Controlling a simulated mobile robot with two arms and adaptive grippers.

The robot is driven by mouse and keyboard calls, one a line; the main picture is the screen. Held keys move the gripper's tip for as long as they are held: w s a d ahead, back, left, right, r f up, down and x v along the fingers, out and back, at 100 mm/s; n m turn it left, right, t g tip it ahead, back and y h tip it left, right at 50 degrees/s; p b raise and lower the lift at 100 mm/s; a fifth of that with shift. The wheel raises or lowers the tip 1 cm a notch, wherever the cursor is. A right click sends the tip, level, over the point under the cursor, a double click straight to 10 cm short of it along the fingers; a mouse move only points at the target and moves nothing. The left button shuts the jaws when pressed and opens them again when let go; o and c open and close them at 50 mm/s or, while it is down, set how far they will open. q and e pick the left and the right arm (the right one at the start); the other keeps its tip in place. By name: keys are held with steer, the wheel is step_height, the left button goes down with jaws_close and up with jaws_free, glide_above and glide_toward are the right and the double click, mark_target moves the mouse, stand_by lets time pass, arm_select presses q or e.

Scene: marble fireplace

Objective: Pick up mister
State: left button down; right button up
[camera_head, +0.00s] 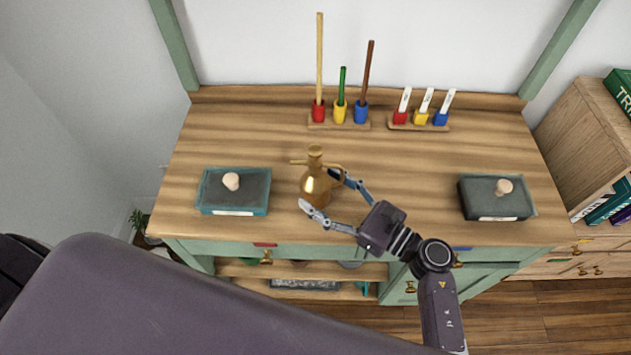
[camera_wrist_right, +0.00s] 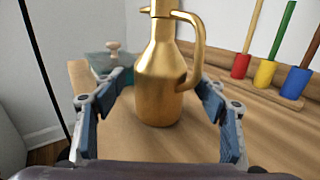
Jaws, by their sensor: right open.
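The mister (camera_head: 316,181) is a shiny brass bottle with a spout and a curved handle. It stands upright on the wooden worktop (camera_head: 250,150), left of the middle. My right gripper (camera_head: 319,189) is open, with one finger on each side of the mister's body. In the right wrist view the mister (camera_wrist_right: 160,85) stands between the two spread fingers, and gaps show on both sides. Its top is cut off there. My left gripper is not in view.
A lidded dark box (camera_head: 235,191) sits left of the mister, and another (camera_head: 497,197) sits at the right. Coloured holders with sticks (camera_head: 339,110) and white-topped holders (camera_head: 422,118) stand along the back. The worktop around the mister is clear.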

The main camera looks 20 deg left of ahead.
steer(key=shift+x, duration=1.15)
steer(key=shift+d+f, duration=0.1)
steer(key=c, duration=1.5)
